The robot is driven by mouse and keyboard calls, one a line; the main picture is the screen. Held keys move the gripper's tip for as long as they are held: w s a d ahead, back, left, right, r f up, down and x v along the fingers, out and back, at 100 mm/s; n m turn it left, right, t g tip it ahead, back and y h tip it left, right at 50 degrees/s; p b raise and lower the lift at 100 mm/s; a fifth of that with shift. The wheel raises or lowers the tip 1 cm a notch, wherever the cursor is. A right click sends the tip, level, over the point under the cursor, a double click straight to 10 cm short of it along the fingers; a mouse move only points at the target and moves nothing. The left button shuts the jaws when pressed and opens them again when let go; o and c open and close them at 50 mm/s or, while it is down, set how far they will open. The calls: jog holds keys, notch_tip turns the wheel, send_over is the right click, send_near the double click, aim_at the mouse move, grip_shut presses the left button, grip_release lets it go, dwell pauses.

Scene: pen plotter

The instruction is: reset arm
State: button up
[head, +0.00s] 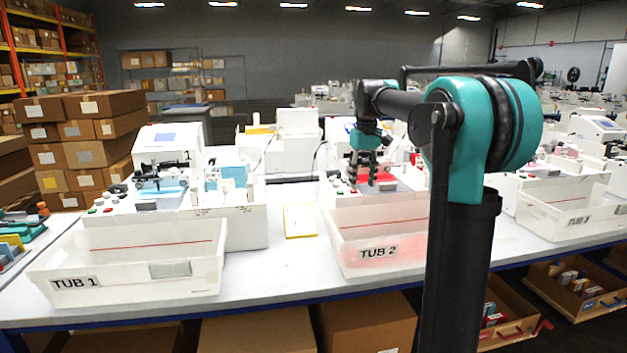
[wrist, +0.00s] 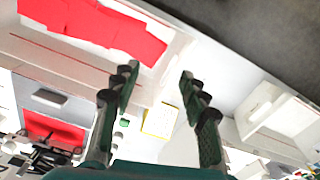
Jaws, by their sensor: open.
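My gripper (head: 363,168) is open and empty. It hangs fingers-down above the back of the tub marked TUB 2 (head: 378,252), near the machine behind it. In the wrist view my gripper (wrist: 157,85) shows two green-black fingers spread apart with nothing between them. My arm rises at the right of the head view and reaches back to the left, bent at a teal joint. Red sheets lie in a white tub (wrist: 50,52) at the upper left of the wrist view. Red material also shows on the machine bed under my gripper in the head view.
TUB 1 (head: 130,262) stands at the left of the white table (head: 270,275), and TUB 3 (head: 567,207) at the right. A yellow-edged sheet (head: 300,221) lies between the first two tubs. Cardboard boxes (head: 85,140) are stacked at the back left. Open bins sit below the table.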

jog(key=s+d+f+m+t, duration=0.2)
jog(key=s+f, duration=1.2)
jog(key=f, duration=0.1)
jog(key=s+d+f+m+t, duration=0.2)
jog(key=s+f, duration=1.3)
jog(key=shift+s+m, duration=0.3)
jog(key=shift+m, duration=0.1)
dwell(4.6)
